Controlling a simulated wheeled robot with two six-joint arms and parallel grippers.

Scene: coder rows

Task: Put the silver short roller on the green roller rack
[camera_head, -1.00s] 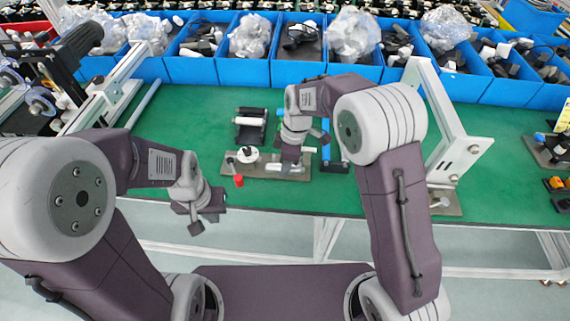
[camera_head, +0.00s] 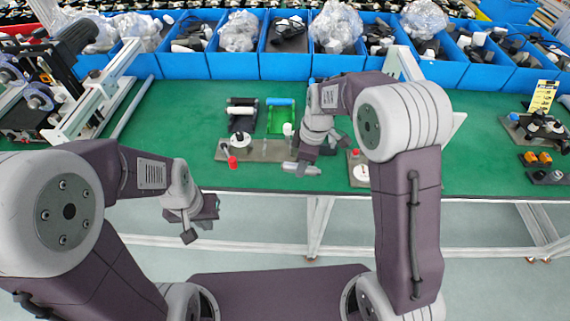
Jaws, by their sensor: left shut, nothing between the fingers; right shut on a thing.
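The silver short roller (camera_head: 310,170) is held low in my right gripper (camera_head: 303,164), near the table's front edge. Its ends show on both sides of the fingers. The green roller rack (camera_head: 281,120) stands behind and to the left of the gripper, with a blue roller (camera_head: 280,101) along its far end. My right gripper is apart from the rack. My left gripper (camera_head: 190,232) is shut and empty, in front of the table's edge at the left.
A black rack (camera_head: 241,123) with a white roller stands left of the green one. A grey plate (camera_head: 265,151) with a white round part and a red-topped piece lies in front. Another plate with a white disc (camera_head: 360,173) is partly behind my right arm. Blue bins (camera_head: 235,66) line the back.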

